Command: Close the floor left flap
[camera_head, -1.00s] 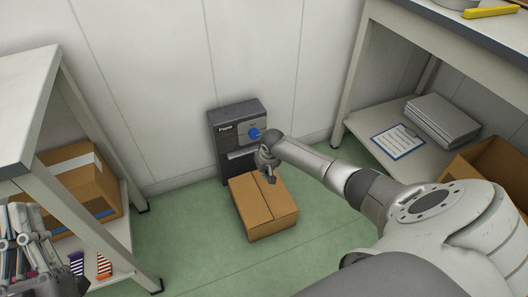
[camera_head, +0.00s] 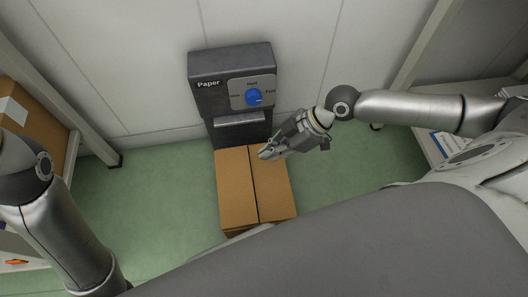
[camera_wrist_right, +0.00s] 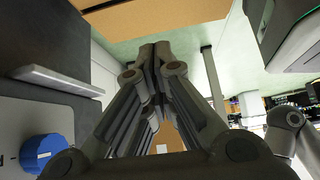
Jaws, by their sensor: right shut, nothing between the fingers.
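A brown cardboard box (camera_head: 262,228) sits on the green floor in front of the dark paper shredder. Its left flap (camera_head: 236,188) and right flap (camera_head: 273,187) look about flat in the head view, with a dark seam between them. My right gripper (camera_head: 265,154) is shut and empty over the back of the box top, near the seam. I cannot tell whether its tips touch the cardboard. In the right wrist view the closed fingers (camera_wrist_right: 155,50) fill the middle. My left arm shows at the left, but its gripper is out of view.
The shredder (camera_head: 230,70) with a blue knob (camera_head: 254,96) stands against the wall behind the box. Shelf units stand at both sides; the left one holds another cardboard box (camera_head: 30,125). Green floor is clear left of the floor box.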

